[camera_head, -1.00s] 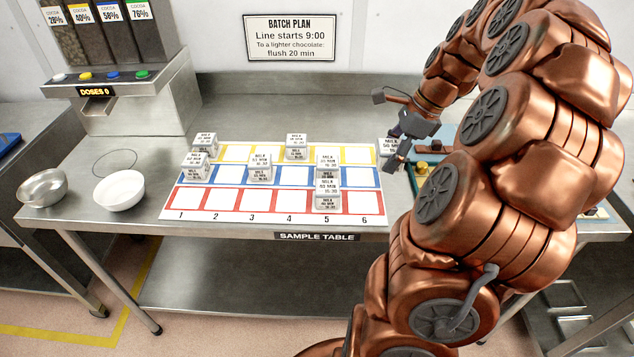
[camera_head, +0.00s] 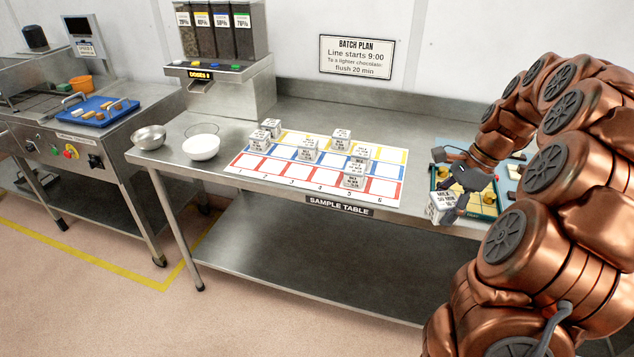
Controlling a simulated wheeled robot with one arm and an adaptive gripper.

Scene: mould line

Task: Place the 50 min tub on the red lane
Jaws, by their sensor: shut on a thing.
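My gripper (camera_head: 458,202) is shut on a small white tub (camera_head: 441,209) and holds it just right of the lane sheet. The label starts with "MILK"; its minutes are too small to read surely. The red lane (camera_head: 290,171) is the front row of the sheet, numbered 1 to 6. A tub (camera_head: 353,181) stands in it at column 5; its other cells look empty. Another tub (camera_head: 358,165) stands just behind, in the blue lane. Other tubs stand in the blue and yellow lanes, including one (camera_head: 309,150) at blue column 3.
A white bowl (camera_head: 201,147) and a metal bowl (camera_head: 149,137) stand left of the sheet. The cocoa dispenser (camera_head: 222,75) is at the back left. A green-edged tray (camera_head: 476,190) with yellow pieces lies near my gripper. The sample table's front edge (camera_head: 270,192) is clear.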

